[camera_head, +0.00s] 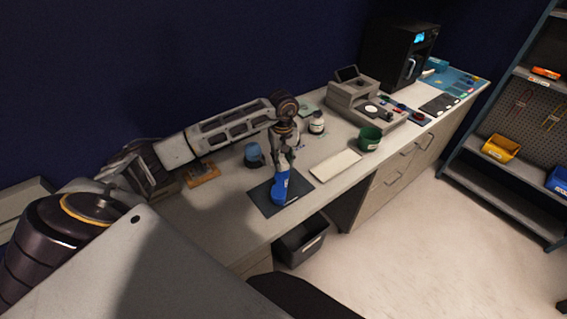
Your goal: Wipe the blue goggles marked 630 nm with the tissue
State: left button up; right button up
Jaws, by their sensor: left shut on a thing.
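My left gripper (282,157) points down over a dark mat (262,199) on the bench. It is shut on a blue object (280,187), which looks like the blue goggles held on end, low over or touching the mat. The 630 nm marking is too small to read. A pale flat rectangle (335,165) lies to the right of the mat; I cannot tell whether it is the tissue. My right gripper is not in view.
A blue mug (252,154) and an orange-brown block (203,173) stand left of the gripper. A white bottle (317,122), a green cup (370,139) and a grey instrument (366,108) stand to the right. A dark bin (301,243) is below the bench front.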

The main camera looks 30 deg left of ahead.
pick_arm(q)
jog(key=shift+w+a+r+p, duration=0.1)
jog(key=shift+w+r+p, duration=0.15)
jog(key=shift+r, duration=0.6)
jog(key=shift+s+r+p, duration=0.2)
jog(key=shift+r+p, duration=0.35)
jog(key=shift+r, duration=0.7)
